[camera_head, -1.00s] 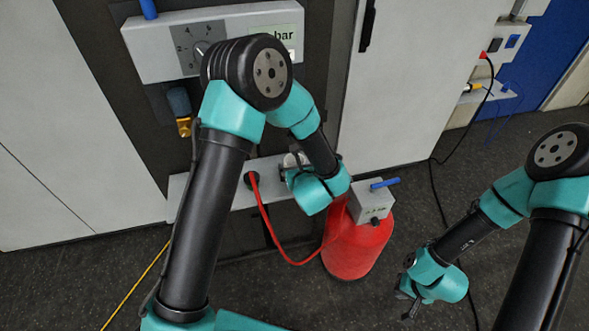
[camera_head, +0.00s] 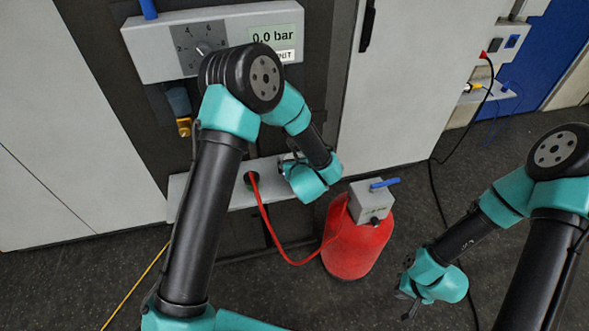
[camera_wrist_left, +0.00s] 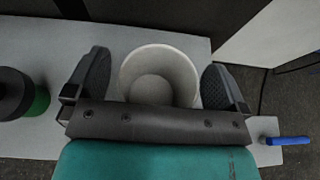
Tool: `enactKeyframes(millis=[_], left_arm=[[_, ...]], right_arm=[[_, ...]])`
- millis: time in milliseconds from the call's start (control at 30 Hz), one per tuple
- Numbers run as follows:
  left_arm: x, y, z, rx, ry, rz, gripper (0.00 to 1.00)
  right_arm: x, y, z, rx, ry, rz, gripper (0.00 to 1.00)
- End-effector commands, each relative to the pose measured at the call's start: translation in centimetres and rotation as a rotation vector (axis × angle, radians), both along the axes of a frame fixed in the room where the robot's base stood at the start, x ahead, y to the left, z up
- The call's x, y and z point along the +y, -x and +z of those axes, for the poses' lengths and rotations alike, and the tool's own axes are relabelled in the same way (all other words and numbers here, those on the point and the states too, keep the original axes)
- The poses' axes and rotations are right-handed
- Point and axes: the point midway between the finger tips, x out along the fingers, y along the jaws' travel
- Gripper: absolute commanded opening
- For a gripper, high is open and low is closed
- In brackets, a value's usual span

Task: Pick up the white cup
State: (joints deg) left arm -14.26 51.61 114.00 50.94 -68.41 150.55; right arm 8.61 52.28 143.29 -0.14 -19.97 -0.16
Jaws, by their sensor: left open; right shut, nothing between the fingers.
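The white cup (camera_wrist_left: 158,80) stands on the grey shelf (camera_wrist_left: 45,40) in the left wrist view, its open mouth facing the camera. My left gripper (camera_wrist_left: 157,88) is open, with one dark finger on each side of the cup. The left finger looks close to the cup wall; whether either finger touches it I cannot tell. In the head view my left wrist hides the cup and that gripper. My right gripper (camera_head: 408,301) is shut and empty, low over the dark floor at the right, away from the shelf.
A dark and green round object (camera_wrist_left: 22,95) is left of the cup on the shelf. A red cylinder (camera_head: 356,248) with a grey box and blue lever (camera_head: 385,183) stands beside the shelf. A red hose (camera_head: 265,222) hangs from the shelf. The pressure panel (camera_head: 150,50) is above.

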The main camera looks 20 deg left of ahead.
Motion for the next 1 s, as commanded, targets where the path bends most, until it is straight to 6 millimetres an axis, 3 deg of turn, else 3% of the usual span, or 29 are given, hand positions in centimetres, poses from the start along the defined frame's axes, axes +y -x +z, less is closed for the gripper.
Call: enactKeyframes(millis=[267,767,1000], left_arm=[[-0.02,0.03,0.02,0.0,0.0,0.0,1.0],[-0.02,0.04,0.01,0.0,0.0,0.0,0.54],[-0.02,0.04,0.04,0.0,0.0,0.0,0.52]], right_arm=[[0.0,0.0,0.0,0.0,0.0,0.0,0.0],[0.0,0.0,0.0,0.0,0.0,0.0,0.0],[0.0,0.0,0.0,0.0,0.0,0.0,0.0]])
